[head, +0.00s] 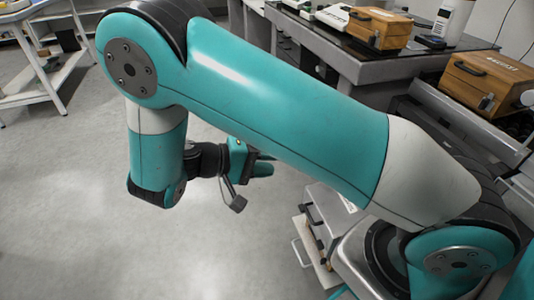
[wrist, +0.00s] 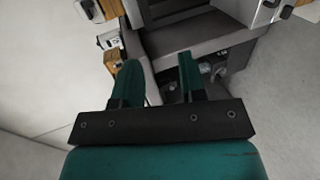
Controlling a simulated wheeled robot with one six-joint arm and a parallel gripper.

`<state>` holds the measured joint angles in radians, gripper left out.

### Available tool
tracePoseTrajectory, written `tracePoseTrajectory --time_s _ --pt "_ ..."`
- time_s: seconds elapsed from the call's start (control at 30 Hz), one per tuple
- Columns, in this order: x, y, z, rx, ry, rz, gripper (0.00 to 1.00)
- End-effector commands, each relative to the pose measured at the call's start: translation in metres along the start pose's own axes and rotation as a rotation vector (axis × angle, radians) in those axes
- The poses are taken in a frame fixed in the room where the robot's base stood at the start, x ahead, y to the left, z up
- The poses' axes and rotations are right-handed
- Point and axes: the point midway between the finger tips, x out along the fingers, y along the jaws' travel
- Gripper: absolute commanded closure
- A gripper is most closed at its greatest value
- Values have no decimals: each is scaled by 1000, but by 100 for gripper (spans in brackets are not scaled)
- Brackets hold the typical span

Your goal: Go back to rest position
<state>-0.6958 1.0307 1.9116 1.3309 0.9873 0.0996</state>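My gripper (head: 265,163) hangs above the floor in the head view, below the bent teal arm and well away from the tables. In the wrist view my gripper (wrist: 154,70) shows its two green fingers set apart. Nothing is held between them; only grey surfaces and some dark parts show beyond. The arm is folded over, with its upper link crossing the middle of the head view.
Another wooden box (head: 492,82) is at right. A white shelf (head: 42,98) stands at left. Open floor (head: 60,220) fills the lower left.

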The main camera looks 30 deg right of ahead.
Motion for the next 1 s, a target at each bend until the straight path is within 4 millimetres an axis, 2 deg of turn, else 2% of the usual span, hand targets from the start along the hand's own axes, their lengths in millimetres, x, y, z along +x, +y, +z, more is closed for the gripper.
tracePoseTrajectory --time_s 0.13,0.67,0.87,1.0 --pt "-2 5 0 -1 0 0 62" --pt "-1 3 0 -1 0 0 62" --pt "6 -18 0 -3 0 1 62" --pt "14 -46 0 -2 0 2 62"
